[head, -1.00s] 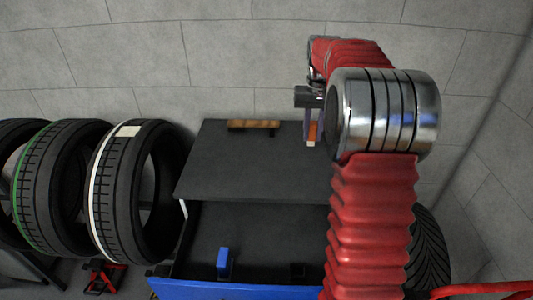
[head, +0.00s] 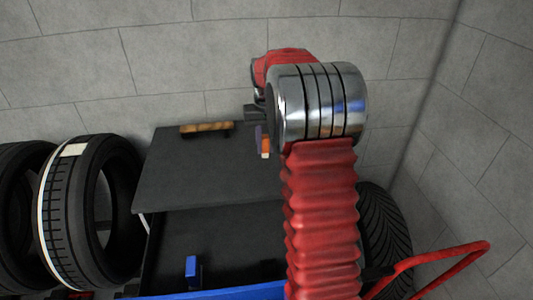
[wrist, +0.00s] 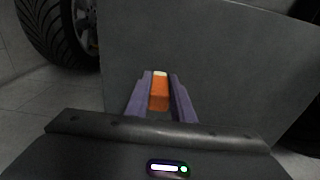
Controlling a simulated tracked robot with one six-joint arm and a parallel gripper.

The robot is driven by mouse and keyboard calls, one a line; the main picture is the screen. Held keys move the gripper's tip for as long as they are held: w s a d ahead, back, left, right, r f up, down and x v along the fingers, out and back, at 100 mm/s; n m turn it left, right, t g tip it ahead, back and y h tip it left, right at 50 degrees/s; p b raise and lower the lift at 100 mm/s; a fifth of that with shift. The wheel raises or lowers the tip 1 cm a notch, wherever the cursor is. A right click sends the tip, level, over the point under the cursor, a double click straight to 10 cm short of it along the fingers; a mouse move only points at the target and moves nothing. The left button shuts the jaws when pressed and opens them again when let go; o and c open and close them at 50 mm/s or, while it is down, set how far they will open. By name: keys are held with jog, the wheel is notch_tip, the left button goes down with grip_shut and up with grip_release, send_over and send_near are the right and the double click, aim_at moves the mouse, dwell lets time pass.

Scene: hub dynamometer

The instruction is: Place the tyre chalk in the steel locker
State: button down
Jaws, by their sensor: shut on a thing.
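The tyre chalk (head: 265,147) is a small orange stick with a whitish end. My gripper (head: 262,143) is shut on it, and the arm's metal joint hides part of the hand. In the wrist view the chalk (wrist: 159,91) sits between the two purple fingers of my gripper (wrist: 160,86), its pale tip pointing away from me.
Upright tyres (head: 75,215) stand at left. Another tyre (head: 384,235) and a red tubular handle (head: 440,262) are at right.

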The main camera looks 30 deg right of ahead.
aim_at(265, 151)
jog(key=shift+f, duration=0.1)
jog(key=shift+f, duration=1.75)
jog(key=c, duration=1.5)
grip_release()
jog(key=shift+f, duration=0.15)
jog(key=shift+c, duration=0.2)
notch_tip(265, 151, up, 12)
jog(key=shift+s+a, duration=0.15)
jog(key=shift+s, duration=0.15)
